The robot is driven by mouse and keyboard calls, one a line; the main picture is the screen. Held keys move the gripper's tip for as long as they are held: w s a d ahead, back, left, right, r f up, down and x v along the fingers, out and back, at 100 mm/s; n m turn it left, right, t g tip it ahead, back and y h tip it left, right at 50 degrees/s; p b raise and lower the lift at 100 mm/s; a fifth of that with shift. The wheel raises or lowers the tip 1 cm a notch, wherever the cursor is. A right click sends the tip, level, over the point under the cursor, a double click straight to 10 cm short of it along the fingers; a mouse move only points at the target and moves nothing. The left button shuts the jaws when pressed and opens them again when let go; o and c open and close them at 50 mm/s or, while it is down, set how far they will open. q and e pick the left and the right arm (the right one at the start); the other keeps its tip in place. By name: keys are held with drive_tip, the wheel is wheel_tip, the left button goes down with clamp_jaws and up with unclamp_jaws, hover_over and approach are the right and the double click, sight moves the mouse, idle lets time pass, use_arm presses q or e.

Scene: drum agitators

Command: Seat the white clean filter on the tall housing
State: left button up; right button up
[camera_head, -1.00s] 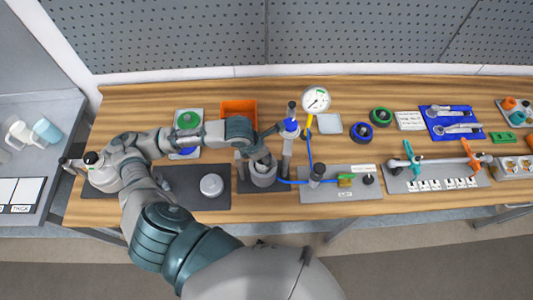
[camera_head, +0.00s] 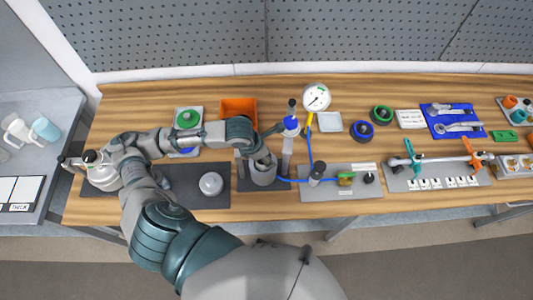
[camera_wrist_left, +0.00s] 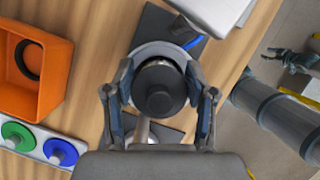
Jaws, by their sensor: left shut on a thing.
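My left gripper (camera_head: 259,160) is over a grey cylindrical housing (camera_head: 263,177) on a dark base plate. In the left wrist view the left gripper (camera_wrist_left: 160,100) is shut on a dark round-topped part (camera_wrist_left: 160,88). A pale round rim (camera_wrist_left: 143,53) shows around this part. Its lower side is hidden, so I cannot tell whether it is the filter's top or how far down it sits. A white round piece (camera_head: 211,184) stands on a dark mat to the left. My right gripper (camera_wrist_left: 295,58) shows small at the right of the left wrist view, its fingers unclear.
An orange bin (camera_head: 238,107) and a tray with a green disc (camera_head: 188,119) lie behind the forearm. A blue hose (camera_head: 310,150) runs beside the housing.

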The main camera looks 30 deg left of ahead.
use_arm(q)
drive_tip(key=shift+f, duration=0.6)
drive_tip(key=shift+f+b, duration=0.25)
drive_tip(key=shift+b, duration=0.05)
drive_tip(key=shift+f, duration=0.2)
idle(0.3)
drive_tip(key=shift+p, duration=0.85)
idle(1.0)
drive_tip(key=shift+f, duration=0.1)
drive_tip(key=o, duration=1.3)
drive_tip(key=shift+s, duration=0.1)
